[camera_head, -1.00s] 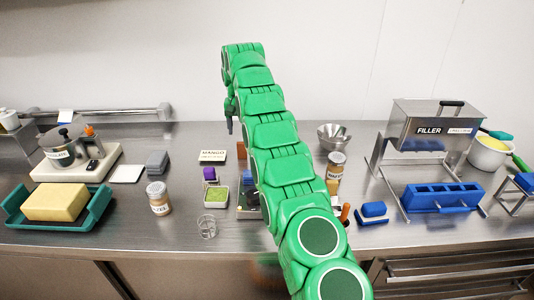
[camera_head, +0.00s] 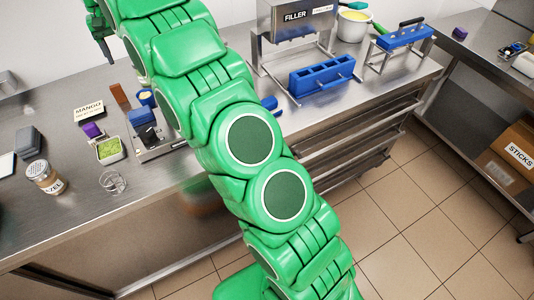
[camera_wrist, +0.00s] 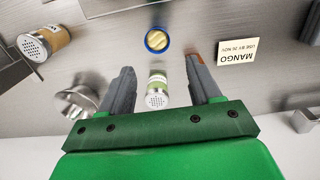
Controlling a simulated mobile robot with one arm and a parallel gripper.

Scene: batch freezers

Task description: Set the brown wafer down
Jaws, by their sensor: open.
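A brown upright block (camera_head: 120,95), which looks like the brown wafer, stands on the steel counter (camera_head: 60,115) between the MANGO card and the blue cup in the head view. In the wrist view a reddish-brown piece (camera_wrist: 194,56) shows at the tip of the right finger, partly hidden by it; I cannot tell whether they touch. My gripper (camera_wrist: 158,72) is open, with nothing held between its fingers. In the head view its dark fingers (camera_head: 105,48) hang above the back of the counter, apart from the brown block.
The blue cup (camera_wrist: 157,40), a green-labelled jar (camera_wrist: 157,88), a steel bowl (camera_wrist: 78,100) and the MANGO card (camera_wrist: 238,51) surround the gripper's view. A purple block (camera_head: 92,131), a green-filled dish (camera_head: 109,150) and a glass (camera_head: 113,182) stand nearer the counter's front.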

